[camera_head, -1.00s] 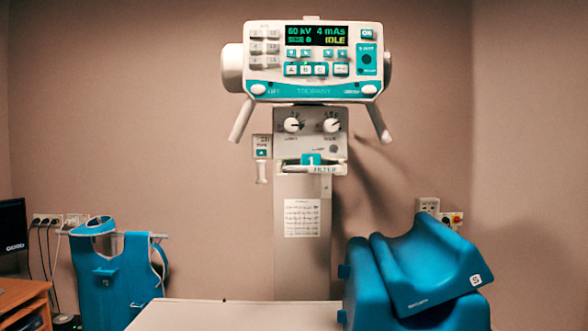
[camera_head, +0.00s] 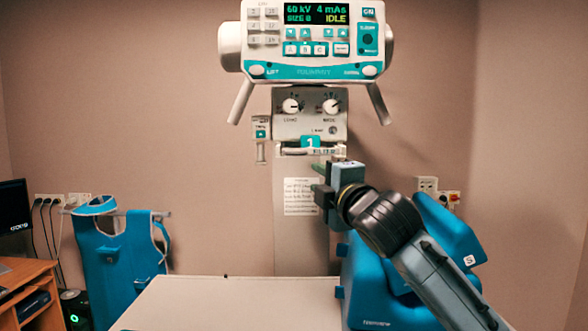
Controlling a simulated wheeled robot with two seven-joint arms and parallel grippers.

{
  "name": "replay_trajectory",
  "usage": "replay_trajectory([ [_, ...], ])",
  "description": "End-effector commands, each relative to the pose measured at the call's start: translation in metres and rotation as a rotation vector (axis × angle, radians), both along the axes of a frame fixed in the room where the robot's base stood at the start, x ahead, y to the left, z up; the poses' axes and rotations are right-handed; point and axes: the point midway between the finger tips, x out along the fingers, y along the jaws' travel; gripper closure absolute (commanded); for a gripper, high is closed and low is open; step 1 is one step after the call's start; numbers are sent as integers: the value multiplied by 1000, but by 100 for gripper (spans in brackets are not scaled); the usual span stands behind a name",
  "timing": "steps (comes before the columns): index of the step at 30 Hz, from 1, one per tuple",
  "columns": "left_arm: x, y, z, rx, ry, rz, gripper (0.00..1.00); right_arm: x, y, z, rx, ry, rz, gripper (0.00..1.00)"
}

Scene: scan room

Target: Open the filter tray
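The filter tray (camera_head: 312,150) is a thin light-coloured slide with a teal "1" tag, at the bottom of the collimator box (camera_head: 310,118) under the X-ray control head. It looks pushed in against the box. My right gripper (camera_head: 316,178) is just below the tray in the picture, pointing left, in front of the column. Its two green-tipped fingers are apart, one above the other, with nothing between them. It does not appear to touch the tray; the depth gap is hard to judge. My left gripper is not in view.
Two handles (camera_head: 240,102) hang beside the control head. A pale table (camera_head: 235,305) spans the front. Blue padded supports (camera_head: 450,235) stand at right, partly behind my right arm. A blue apron (camera_head: 118,255) hangs at left near a wooden desk (camera_head: 25,285).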

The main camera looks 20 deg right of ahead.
Motion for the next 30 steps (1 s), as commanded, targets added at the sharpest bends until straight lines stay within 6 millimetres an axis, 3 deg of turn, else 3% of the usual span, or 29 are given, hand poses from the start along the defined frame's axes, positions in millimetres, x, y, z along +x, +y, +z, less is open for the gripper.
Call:
replay_trajectory([
  [2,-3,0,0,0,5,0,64,-5,1,15,-27,-28,0,70],
  [7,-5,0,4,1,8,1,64,6,3,23,-35,-36,0,70],
  [21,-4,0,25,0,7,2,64,81,12,35,-33,-34,-1,70],
  [30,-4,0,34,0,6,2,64,115,15,40,-33,-36,-1,70],
])
